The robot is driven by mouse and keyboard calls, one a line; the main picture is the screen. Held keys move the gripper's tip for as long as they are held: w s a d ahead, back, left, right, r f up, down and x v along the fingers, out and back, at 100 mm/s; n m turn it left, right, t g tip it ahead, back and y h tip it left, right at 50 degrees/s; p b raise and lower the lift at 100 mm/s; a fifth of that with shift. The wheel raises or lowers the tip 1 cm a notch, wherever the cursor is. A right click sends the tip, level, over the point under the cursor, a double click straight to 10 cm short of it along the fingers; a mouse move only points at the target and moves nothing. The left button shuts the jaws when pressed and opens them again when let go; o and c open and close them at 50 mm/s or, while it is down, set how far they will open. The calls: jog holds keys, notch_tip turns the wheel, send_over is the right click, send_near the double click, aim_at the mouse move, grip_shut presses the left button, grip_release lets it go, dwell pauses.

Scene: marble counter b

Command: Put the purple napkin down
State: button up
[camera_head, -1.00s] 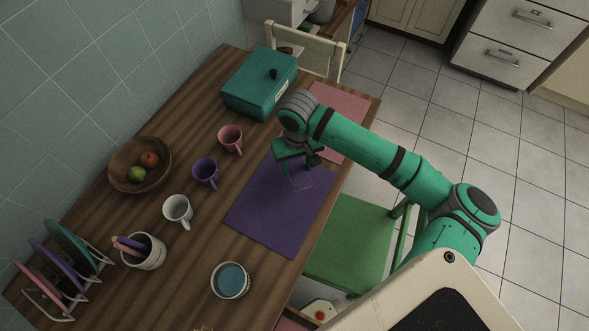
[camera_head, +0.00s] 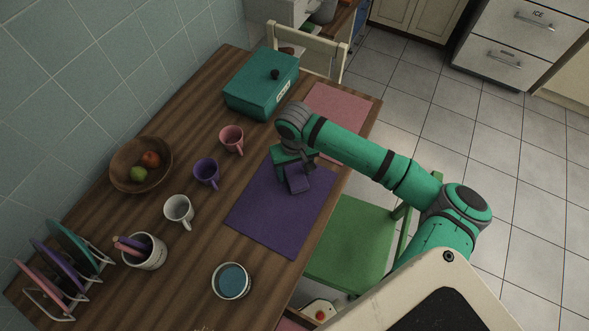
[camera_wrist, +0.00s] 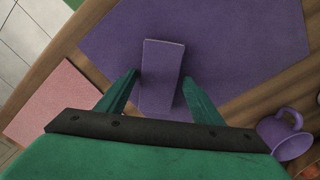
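The purple napkin (camera_head: 297,179) is a folded, block-like piece over the upper part of the purple placemat (camera_head: 270,215). My gripper (camera_head: 297,164) is right above that part of the mat, with the napkin below it. In the wrist view the napkin (camera_wrist: 162,75) stands out lengthwise between the two green fingers of my gripper (camera_wrist: 161,78), which lie close along both its sides. The purple placemat (camera_wrist: 230,40) fills the ground behind it. Whether the napkin's lower edge touches the mat cannot be told.
A purple mug (camera_head: 206,172), a pink mug (camera_head: 231,139) and a white mug (camera_head: 178,209) stand left of the mat. A teal box (camera_head: 261,88) and a pink placemat (camera_head: 335,113) lie beyond. The mat's lower half is clear.

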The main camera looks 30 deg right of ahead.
aim_at(295, 174)
jog(key=shift+d, duration=0.1)
jog(key=shift+s+r, duration=0.1)
jog(key=shift+r, duration=0.2)
notch_tip(295, 174, up, 12)
jog(key=shift+f, duration=0.15)
dwell(0.3)
dwell(0.5)
